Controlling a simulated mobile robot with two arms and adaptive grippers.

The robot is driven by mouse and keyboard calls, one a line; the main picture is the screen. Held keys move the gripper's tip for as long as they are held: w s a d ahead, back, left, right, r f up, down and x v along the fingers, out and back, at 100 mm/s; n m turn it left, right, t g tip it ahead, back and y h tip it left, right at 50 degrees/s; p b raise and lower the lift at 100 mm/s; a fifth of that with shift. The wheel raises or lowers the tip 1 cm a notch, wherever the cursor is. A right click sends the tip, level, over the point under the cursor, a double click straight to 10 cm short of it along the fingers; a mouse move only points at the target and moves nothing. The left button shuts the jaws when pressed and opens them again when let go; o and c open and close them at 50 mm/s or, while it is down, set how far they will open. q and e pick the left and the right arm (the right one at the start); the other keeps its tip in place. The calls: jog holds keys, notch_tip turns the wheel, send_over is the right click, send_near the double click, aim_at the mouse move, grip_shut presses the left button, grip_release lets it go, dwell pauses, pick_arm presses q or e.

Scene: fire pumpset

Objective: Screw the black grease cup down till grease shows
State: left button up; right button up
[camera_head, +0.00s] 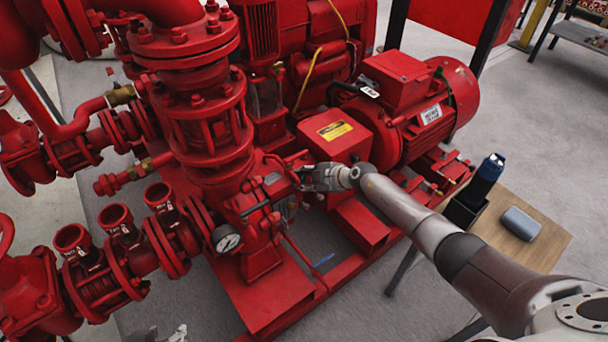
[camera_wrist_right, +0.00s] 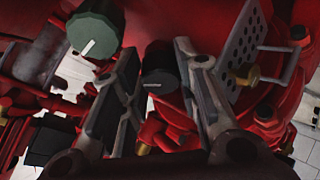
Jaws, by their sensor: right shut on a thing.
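The black grease cup (camera_wrist_right: 158,62) is a short dark cylinder with a white mark on its lower edge. It sits between the two fingers of my right gripper (camera_wrist_right: 156,62) in the right wrist view, and the gripper is shut on it. In the head view my right gripper (camera_head: 302,178) reaches in from the right to the red bearing housing of the pump; the cup is too small and covered to make out there. A second cup, dark green with a white mark (camera_wrist_right: 95,28), is beside the left finger. A small grey piece at the bottom edge (camera_head: 178,334) looks like the tip of my left gripper.
The red pump (camera_head: 265,225) with a pressure gauge (camera_head: 226,239) is left of the gripper. The red motor (camera_head: 430,110) is behind my right arm. A small wooden table (camera_head: 545,240) at right holds a blue-black tool (camera_head: 487,175) and a grey box (camera_head: 520,223).

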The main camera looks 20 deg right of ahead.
jog(key=shift+s+m+p, duration=0.1)
jog(key=shift+m+p, duration=0.2)
jog(key=shift+p, duration=0.1)
pick_arm(q)
jog(key=shift+s+a+g+p, duration=0.85)
jog(key=shift+s+g, duration=0.45)
jog(key=shift+s, duration=1.15)
pick_arm(e)
jog(key=shift+m, duration=0.7)
jog(key=shift+m+t+p, duration=0.4)
jog(key=shift+m+p, duration=0.4)
jog(key=shift+p, duration=0.25)
pick_arm(q)
jog(key=s+x, duration=0.1)
jog(key=x, duration=0.7)
jog(key=shift+f+g+y, duration=0.15)
jog(key=shift+g+y, duration=0.15)
pick_arm(e)
jog(key=shift+f+m, duration=0.1)
jog(key=shift+m, duration=0.2)
jog(key=o, duration=1)
